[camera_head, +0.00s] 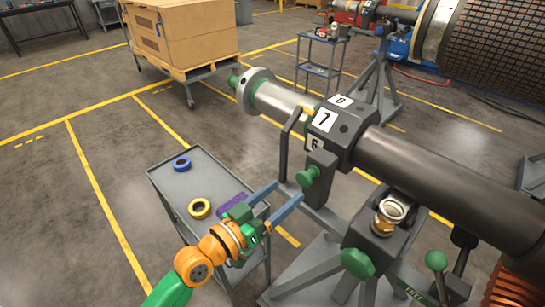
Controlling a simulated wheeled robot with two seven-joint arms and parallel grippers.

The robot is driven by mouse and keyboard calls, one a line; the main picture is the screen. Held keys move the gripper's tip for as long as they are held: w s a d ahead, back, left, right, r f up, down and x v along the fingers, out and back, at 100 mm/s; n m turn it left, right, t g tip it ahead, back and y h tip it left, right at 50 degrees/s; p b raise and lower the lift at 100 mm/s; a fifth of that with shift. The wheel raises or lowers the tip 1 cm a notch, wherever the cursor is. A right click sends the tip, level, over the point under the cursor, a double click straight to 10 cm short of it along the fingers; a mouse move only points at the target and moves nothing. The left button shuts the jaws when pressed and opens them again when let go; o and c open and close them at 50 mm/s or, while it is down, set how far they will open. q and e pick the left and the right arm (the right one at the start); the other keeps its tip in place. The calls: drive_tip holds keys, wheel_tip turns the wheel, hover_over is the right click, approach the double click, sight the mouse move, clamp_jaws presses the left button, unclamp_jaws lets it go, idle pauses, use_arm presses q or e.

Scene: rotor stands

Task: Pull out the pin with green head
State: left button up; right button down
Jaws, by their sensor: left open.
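My left gripper (290,191) comes in from the lower left, and its two blue fingers are spread apart with nothing between them. A green-headed pin (308,176) sticks out of the dark clamp block (322,165) on the rotor stand, just past the fingertips. The fingers point toward its head; whether they touch it I cannot tell. Another green knob (357,263) sits lower on the stand, and a green ball-topped handle (436,260) stands to its right. The pin's shaft is hidden in the block. My right gripper is out of view.
The dark rotor shaft (440,185) runs across the stand toward the lower right. A grey cart (195,188) beside my left arm holds a blue tape roll (182,164), a yellow roll (199,208) and a purple item (231,204). Open floor lies to the left.

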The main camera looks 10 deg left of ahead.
sight(302, 181)
use_arm(q)
drive_tip(key=x, duration=0.4)
drive_tip(key=d+x, duration=0.1)
drive_tip(key=x, duration=0.1)
drive_tip(key=shift+s+r+p, duration=0.3)
drive_tip(key=shift+r, duration=0.1)
drive_tip(key=shift+w+d+f, duration=0.1)
drive_tip(key=shift+w, duration=0.1)
drive_tip(key=shift+s, duration=0.1)
clamp_jaws()
idle(0.6)
